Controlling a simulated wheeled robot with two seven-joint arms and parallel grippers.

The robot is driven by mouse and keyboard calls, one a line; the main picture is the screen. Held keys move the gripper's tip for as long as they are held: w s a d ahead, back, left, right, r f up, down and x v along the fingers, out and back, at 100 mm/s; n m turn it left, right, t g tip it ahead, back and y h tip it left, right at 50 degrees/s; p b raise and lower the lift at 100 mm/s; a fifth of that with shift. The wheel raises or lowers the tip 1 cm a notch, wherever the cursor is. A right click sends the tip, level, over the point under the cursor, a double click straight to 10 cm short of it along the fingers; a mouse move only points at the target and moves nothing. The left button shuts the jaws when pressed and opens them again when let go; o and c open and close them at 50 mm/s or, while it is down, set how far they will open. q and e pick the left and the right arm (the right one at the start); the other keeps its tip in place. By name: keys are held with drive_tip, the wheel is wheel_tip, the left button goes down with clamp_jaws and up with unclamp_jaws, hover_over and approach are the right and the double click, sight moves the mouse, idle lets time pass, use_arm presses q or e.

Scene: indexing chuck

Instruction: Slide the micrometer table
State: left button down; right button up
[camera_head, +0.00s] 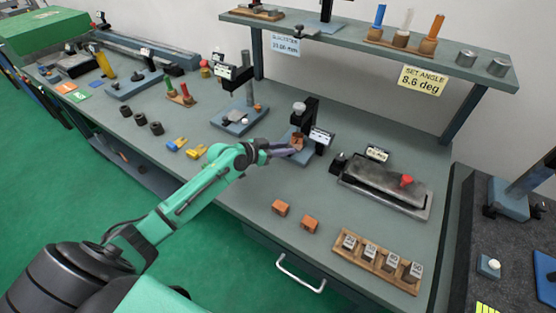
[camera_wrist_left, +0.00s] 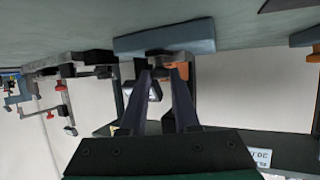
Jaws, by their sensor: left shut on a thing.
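A small stand with a black column (camera_head: 309,115), a white round knob and a white label rises from a blue-grey base near the middle of the bench. The label is too small to read, and I cannot tell for sure that this is the micrometer table. My left gripper (camera_head: 292,151) reaches the front of this stand, close to a brown part (camera_head: 298,141), and is shut on a small part there. In the left wrist view, the fingers (camera_wrist_left: 166,72) meet a dark part just below the blue-grey base (camera_wrist_left: 165,41); the grip itself is partly hidden. My right gripper is not in view.
A grey plate device with a red knob (camera_head: 405,181) stands right of the stand. Two orange blocks (camera_head: 281,208) and a wooden rack of grey blocks (camera_head: 378,262) lie in front. A shelf (camera_head: 350,43) runs above the back. Another post stand (camera_head: 240,118) is left.

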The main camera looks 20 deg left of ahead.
use_arm(q)
drive_tip(key=shift+r, duration=0.15)
drive_tip(key=shift+w+a, duration=0.1)
drive_tip(key=c, duration=0.7)
unclamp_jaws()
drive_tip(key=shift+s+a, duration=0.1)
drive_tip(key=shift+s, duration=0.15)
drive_tip(key=b+v, duration=0.2)
drive_tip(key=v, duration=1.2)
drive_tip(key=shift+s, duration=0.15)
